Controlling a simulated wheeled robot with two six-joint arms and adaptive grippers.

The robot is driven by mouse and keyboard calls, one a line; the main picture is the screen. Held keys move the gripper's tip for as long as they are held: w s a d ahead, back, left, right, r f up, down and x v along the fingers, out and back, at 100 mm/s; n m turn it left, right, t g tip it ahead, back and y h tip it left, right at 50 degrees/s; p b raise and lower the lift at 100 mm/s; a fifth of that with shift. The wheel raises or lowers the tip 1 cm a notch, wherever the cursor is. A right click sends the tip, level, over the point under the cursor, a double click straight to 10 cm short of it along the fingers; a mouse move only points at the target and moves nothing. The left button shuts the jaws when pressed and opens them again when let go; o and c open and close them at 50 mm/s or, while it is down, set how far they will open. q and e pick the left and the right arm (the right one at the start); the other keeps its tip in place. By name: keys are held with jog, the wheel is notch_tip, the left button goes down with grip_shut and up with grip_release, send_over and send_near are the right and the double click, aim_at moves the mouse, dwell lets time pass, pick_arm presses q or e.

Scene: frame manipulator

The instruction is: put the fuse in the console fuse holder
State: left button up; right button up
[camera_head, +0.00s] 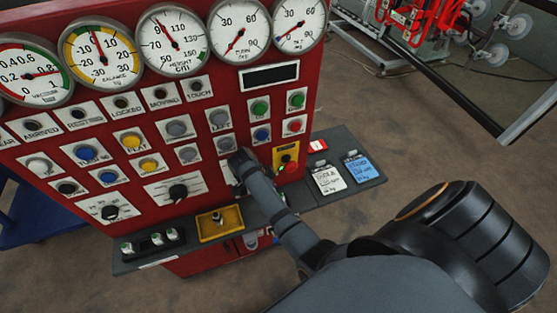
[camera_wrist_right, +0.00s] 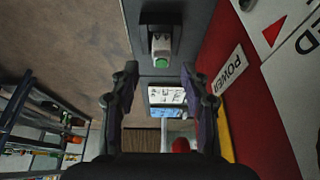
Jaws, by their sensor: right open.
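My right gripper (camera_wrist_right: 160,78) is open in the right wrist view, its two fingers apart with nothing between them. Beyond the fingertips a white fuse-like piece with a green end (camera_wrist_right: 161,52) stands in a black holder (camera_wrist_right: 161,22) on the grey shelf. In the head view my right arm reaches from the lower right to the console front, and its fingers cannot be made out. A black rack (camera_head: 150,243) with several white, green-marked pieces sits at the shelf's left end. I cannot tell which holder is the console fuse holder. My left gripper is not in view.
The red console (camera_head: 150,120) carries gauges, buttons and knobs. A yellow tray (camera_head: 207,235) sits mid-shelf. A white card (camera_head: 328,179) and a blue card (camera_head: 360,168) lie at the shelf's right end. A yellow plate with a switch (camera_head: 285,157) is beside my arm. Open floor lies right of the shelf.

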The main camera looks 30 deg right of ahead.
pick_arm(q)
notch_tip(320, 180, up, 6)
jog(key=p, duration=0.4)
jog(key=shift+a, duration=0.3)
pick_arm(e)
jog(key=v, duration=0.6)
jog(key=shift+r, duration=0.4)
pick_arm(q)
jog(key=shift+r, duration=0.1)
pick_arm(e)
jog(key=shift+a, duration=0.1)
